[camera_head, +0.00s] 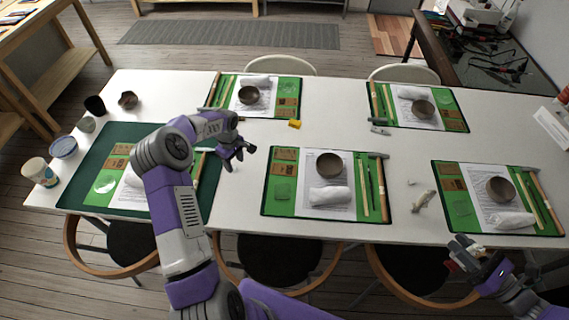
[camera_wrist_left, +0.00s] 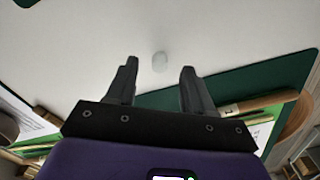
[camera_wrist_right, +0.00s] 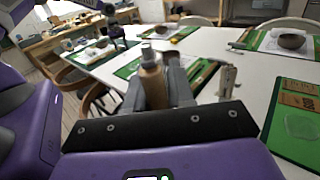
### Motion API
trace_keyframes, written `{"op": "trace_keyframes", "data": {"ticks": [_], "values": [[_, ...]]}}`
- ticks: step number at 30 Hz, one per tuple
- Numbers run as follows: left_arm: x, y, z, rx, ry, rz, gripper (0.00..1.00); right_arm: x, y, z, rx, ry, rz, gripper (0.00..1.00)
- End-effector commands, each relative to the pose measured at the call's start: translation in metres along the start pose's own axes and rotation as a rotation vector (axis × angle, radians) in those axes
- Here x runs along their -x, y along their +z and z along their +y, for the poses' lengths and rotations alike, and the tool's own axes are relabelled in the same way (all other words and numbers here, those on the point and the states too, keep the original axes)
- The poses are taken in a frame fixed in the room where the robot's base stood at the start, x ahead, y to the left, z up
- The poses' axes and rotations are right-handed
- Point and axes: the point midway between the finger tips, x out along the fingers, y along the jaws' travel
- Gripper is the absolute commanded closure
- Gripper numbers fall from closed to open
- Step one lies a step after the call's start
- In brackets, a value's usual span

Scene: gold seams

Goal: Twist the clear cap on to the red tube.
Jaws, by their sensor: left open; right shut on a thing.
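The clear cap (camera_wrist_left: 160,61) is a small translucent piece standing on the white table in the left wrist view. It lies beyond and between the fingertips of my left gripper (camera_wrist_left: 158,68), which is open and empty. In the head view my left gripper (camera_head: 240,158) hangs over the table between two place settings, and I cannot make out the cap there. My right gripper (camera_head: 459,252) is shut on the red tube (camera_wrist_right: 152,80), off the table's front edge. The tube looks reddish brown in the right wrist view, roughly upright, with a pale grey nozzle uncovered on top.
The white table (camera_head: 262,205) carries several green mats with bowls, papers and tools. A crumpled pale tube (camera_head: 424,199) lies between the two front right mats. A small yellow item (camera_head: 294,124) lies near the middle. Cups and jars (camera_head: 40,172) stand at the left end.

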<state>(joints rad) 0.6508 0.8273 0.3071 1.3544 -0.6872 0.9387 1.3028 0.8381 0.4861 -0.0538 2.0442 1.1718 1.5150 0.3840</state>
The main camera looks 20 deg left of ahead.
Motion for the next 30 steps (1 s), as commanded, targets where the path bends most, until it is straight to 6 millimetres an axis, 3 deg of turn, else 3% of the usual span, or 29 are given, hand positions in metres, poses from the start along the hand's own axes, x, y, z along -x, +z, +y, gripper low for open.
{"op": "trace_keyframes", "data": {"ticks": [3,6,18,28,30], "values": [[-0.021,0.000,-0.002,-0.001,-0.003,-0.003,0.48,0.000,-0.005,0.000,0.000,0.000,0.000,1.00],[-0.030,0.000,-0.001,-0.001,-0.001,-0.002,0.48,0.000,-0.006,0.000,0.000,0.000,0.000,1.00],[-0.032,0.000,-0.001,-0.001,0.000,-0.001,0.48,0.000,-0.006,0.000,0.000,0.000,0.000,1.00],[-0.032,0.000,-0.001,-0.001,0.000,-0.001,0.98,0.000,-0.006,0.000,0.000,0.000,0.000,1.00],[-0.032,0.000,-0.001,-0.001,0.000,-0.001,1.00,0.000,-0.006,0.000,0.000,0.000,0.000,1.00]]}}
